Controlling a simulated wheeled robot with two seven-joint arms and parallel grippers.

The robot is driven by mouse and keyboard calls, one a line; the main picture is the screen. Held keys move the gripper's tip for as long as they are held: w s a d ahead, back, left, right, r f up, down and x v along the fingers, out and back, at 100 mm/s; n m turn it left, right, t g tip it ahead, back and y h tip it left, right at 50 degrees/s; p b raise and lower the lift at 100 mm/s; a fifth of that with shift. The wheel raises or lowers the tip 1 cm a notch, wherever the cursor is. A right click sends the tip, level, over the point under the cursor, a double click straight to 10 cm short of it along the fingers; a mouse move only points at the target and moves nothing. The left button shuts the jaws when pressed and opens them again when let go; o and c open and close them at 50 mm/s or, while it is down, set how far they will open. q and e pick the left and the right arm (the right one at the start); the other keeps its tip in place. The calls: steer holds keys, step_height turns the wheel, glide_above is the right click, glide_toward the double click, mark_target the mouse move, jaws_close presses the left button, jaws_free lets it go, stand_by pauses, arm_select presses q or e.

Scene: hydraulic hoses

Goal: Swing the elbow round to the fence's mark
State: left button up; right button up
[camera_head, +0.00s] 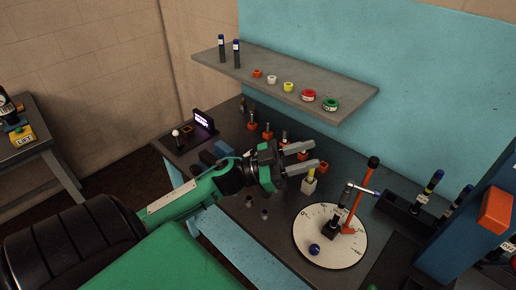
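A round white dial (313,220) with tick marks lies on the dark bench. A black block (332,229) stands near its middle. A grey metal elbow (347,193) rises from the block, and its blue-tipped arm points right. An orange-red bar (355,207) with a black top, perhaps the fence, stands tilted by the elbow and partly hidden by it. I cannot make out which tick is the fence's mark. A blue ball (314,249) sits at the dial's front. My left gripper (316,154) is open and empty, up and left of the elbow, apart from it. My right gripper is out of view.
A yellow-topped pale fitting (309,182) stands close below the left fingers. Several orange-based fittings stand behind them. A grey shelf (270,79) with coloured rings is on the wall. A dark rack (401,213) and blue housing (462,236) bound the dial's right.

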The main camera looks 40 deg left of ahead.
arm_select(q)
steer(key=a+f+n+t+y, duration=0.1)
steer(key=a+f+n+y, duration=0.1)
steer(key=f+n+y, duration=0.6)
steer(key=a+f+n+t+y, duration=0.1)
steer(key=a+f+n+y, duration=0.3)
steer(key=y, duration=0.5)
steer(key=s+d+f+g, duration=0.2)
steer(key=s+f+g, duration=0.2)
steer(key=s+f, duration=0.2)
steer(key=s+d+f+g, duration=0.3)
steer(key=s+f+g, duration=0.2)
steer(key=f, duration=0.5)
steer(key=shift+s+m+g+y, duration=0.3)
steer(key=shift+s+m+y, duration=0.1)
steer(key=shift+s, duration=0.7)
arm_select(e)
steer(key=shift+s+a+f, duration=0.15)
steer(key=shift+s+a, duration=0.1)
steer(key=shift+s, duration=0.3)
